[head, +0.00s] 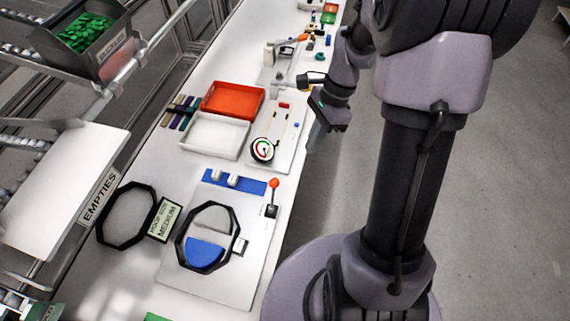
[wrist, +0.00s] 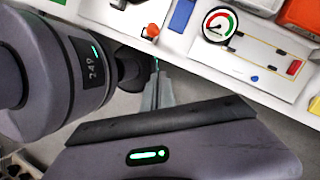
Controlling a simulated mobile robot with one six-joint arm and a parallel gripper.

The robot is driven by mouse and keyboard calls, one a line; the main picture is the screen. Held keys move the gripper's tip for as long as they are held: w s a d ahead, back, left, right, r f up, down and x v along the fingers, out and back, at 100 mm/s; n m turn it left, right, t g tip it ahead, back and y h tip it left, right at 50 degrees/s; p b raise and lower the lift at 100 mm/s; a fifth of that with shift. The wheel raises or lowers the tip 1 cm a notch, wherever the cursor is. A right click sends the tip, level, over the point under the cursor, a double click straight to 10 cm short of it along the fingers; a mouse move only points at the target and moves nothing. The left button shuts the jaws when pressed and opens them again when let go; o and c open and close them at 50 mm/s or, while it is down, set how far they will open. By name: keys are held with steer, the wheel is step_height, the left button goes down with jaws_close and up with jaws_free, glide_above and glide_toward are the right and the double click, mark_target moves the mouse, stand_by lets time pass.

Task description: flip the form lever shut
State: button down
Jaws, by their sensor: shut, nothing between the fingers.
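The form lever (head: 272,196) has an orange-red knob on a short stem over a black base. It stands up at the right edge of a grey plate (head: 236,284), beside the form, a black octagonal ring (head: 179,240) around a blue half and a grey half. The knob of the lever also shows at the top of the wrist view (wrist: 152,30). My gripper (head: 316,137) is beyond the table's right edge, farther back than the lever and apart from it. Its fingers (wrist: 157,88) are together and empty in the wrist view.
A dial gauge (head: 262,149) on a white plate stands behind the form. A red tray (head: 232,99) and a white tray (head: 214,136) are behind left. A second black ring (head: 101,226) lies left, beside a MEDIUM sign (head: 166,220).

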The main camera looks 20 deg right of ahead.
steer(key=b, duration=0.5)
glide_toward(273, 194)
steer(key=d+f, duration=0.5)
steer(key=d, duration=0.1)
steer(key=a, duration=0.3)
steer(key=w+a, duration=0.1)
steer(key=shift+a+r, duration=0.15)
steer(key=shift+r, duration=0.2)
steer(key=shift+s, duration=0.1)
